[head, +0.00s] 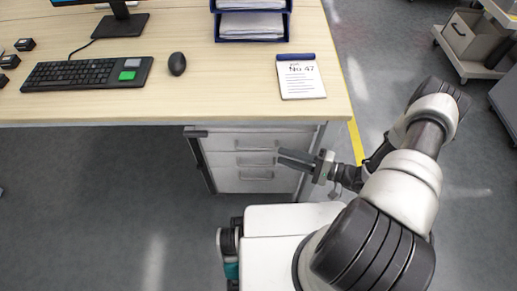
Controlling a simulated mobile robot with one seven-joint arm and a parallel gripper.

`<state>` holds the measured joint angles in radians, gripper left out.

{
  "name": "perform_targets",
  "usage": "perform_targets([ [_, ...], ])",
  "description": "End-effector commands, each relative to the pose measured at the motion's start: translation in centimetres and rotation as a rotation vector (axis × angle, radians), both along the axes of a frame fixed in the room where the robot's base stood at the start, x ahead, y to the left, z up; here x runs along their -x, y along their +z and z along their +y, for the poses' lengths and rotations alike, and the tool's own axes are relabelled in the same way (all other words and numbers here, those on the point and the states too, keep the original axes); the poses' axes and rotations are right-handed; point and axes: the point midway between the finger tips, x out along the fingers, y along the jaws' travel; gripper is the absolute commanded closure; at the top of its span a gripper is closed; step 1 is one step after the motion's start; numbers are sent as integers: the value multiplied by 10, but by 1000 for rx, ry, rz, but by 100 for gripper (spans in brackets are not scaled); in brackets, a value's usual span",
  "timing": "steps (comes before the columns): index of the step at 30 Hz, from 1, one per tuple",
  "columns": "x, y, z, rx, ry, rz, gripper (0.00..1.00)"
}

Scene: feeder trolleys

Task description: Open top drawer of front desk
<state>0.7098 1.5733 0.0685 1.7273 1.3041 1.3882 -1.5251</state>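The front desk (200,106) has a pale wooden top across the upper left of the head view. A grey drawer unit hangs or stands under its right end. The top drawer (225,142) is the uppermost of the stacked fronts, with a horizontal bar handle (256,144), and looks shut. My gripper (281,158) is at the right side of the drawer fronts, its dark fingers pointing left. In the picture the fingertips lie just below and right of the top handle. I cannot tell whether they touch the unit or how far apart they are.
On the desk are a keyboard (88,74), a mouse (177,64), a notepad (302,80), a blue paper tray (252,22) and a monitor stand (120,22). A trolley with a bin (468,38) stands at upper right. The floor left of the drawers is clear.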

Motion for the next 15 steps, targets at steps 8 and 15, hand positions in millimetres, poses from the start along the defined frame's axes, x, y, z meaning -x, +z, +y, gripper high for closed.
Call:
perform_targets([
  [8, -24, -6, 57, 0, 5, 0, 72],
  [15, -38, -8, 86, 1, 2, 1, 72],
])
